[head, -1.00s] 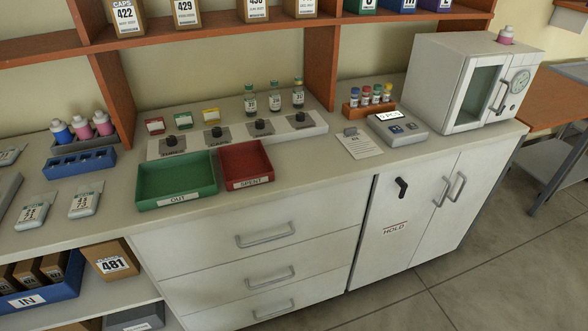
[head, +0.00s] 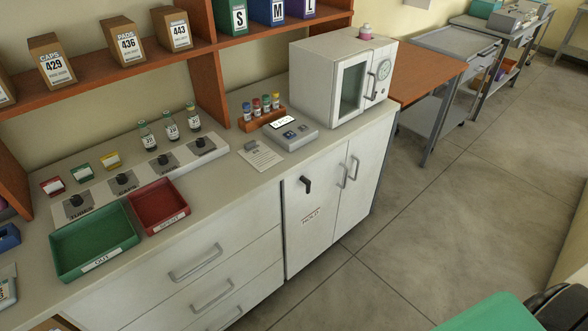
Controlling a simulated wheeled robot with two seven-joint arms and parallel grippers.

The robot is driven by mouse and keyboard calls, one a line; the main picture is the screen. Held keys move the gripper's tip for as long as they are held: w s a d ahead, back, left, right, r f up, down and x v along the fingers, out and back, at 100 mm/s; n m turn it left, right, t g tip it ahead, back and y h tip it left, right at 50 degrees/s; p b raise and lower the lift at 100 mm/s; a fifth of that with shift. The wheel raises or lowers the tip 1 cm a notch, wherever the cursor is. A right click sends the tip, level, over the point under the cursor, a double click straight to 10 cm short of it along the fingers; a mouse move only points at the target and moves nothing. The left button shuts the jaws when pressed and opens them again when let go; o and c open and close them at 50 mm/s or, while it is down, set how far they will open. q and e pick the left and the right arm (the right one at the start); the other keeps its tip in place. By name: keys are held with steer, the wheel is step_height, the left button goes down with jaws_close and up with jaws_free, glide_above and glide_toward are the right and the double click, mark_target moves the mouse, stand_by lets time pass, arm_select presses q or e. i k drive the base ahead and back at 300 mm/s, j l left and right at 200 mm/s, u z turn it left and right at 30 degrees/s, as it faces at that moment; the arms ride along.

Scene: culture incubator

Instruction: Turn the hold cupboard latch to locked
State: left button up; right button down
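Two metal bar handles (head: 348,171) stand side by side near where the doors meet. Both doors look shut. Neither of my grippers is in view.
A white incubator (head: 330,82) stands on the counter above the cupboard. A green OUT tray (head: 95,262) and a red tray (head: 183,221) lie to the left. The floor (head: 430,240) before the cupboard is clear. A green-topped object (head: 490,315) is at bottom right.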

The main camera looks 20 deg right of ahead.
mark_target(303, 178)
steer(key=i+l, duration=0.15)
steer(key=l, duration=0.2)
steer(key=i+l, duration=0.15)
steer(key=l, duration=0.2)
steer(key=i+l, duration=0.15)
steer(key=l, duration=0.2)
steer(key=i+l, duration=0.15)
steer(key=l, duration=0.2)
steer(key=i+l+u, duration=0.1)
steer(key=l, duration=0.3)
steer(key=i, duration=0.05)
